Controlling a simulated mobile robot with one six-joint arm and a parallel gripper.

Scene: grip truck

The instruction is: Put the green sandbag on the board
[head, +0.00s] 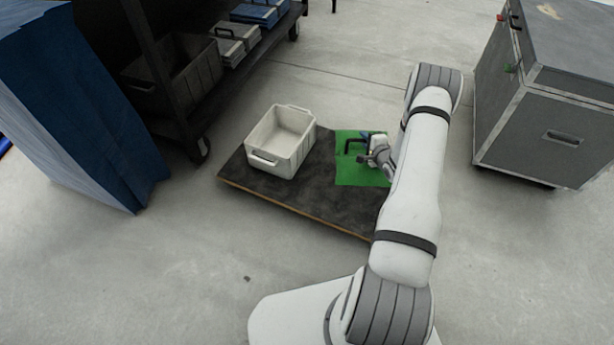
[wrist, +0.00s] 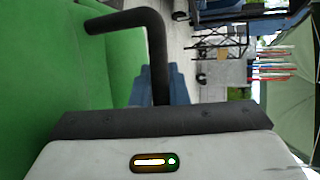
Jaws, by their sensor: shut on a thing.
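The green sandbag (head: 360,174) is a flat green square with a black handle (head: 353,146), over the right part of the dark board (head: 320,203). I cannot tell whether it touches the board or hangs just above it. My gripper (head: 369,146) is at the handle and shut on it. In the wrist view the green sandbag (wrist: 40,80) fills the left side, and the black handle (wrist: 155,50) runs down behind my gripper's body.
A white crate (head: 262,161) stands on the board, left of the sandbag. A dark shelf cart (head: 168,75) is behind at the left, with a blue stack (head: 110,130) nearer. A grey case (head: 545,110) stands at the right. The floor in front is clear.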

